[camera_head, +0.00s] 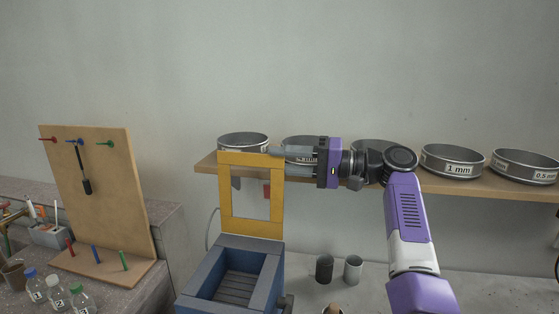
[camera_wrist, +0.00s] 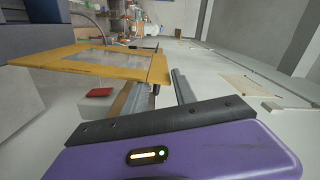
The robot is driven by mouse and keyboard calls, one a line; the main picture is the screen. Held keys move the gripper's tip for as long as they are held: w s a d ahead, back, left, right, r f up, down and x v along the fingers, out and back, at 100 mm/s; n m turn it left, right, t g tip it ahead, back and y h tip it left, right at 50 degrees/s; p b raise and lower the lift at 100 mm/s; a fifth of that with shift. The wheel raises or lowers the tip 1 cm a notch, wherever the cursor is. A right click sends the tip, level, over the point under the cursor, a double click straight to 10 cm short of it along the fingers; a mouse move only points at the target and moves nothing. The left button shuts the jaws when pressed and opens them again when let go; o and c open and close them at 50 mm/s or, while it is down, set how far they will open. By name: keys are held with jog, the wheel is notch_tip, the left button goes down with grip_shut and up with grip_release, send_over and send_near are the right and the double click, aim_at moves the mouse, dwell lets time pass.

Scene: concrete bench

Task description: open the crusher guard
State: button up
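The crusher (camera_head: 230,275) is a blue-grey box with an open top, and ribbed dark plates show inside. Its yellow guard frame (camera_head: 228,195), with a window in it, stands upright at the back of the box. The guard also shows in the wrist view (camera_wrist: 60,60). My gripper (camera_head: 279,153) is at the guard's upper right corner, with its fingers pointing left. In the wrist view the fingers (camera_wrist: 164,78) are apart, with the guard's edge by their tips. I cannot tell whether they touch it.
A wooden shelf (camera_head: 405,184) with several labelled sieves runs along the wall behind my arm. A wooden pegboard (camera_head: 105,200) and capped bottles (camera_head: 55,297) are on the left bench. Two small cups (camera_head: 324,268) stand right of the crusher. A red block (camera_wrist: 99,92) is near the guard.

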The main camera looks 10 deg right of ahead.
jog(key=v, duration=0.8)
jog(key=shift+d+p, duration=0.2)
jog(key=shift+p, duration=0.2)
dwell(0.3)
jog(key=shift+s, duration=0.1)
jog(key=shift+c, duration=0.4)
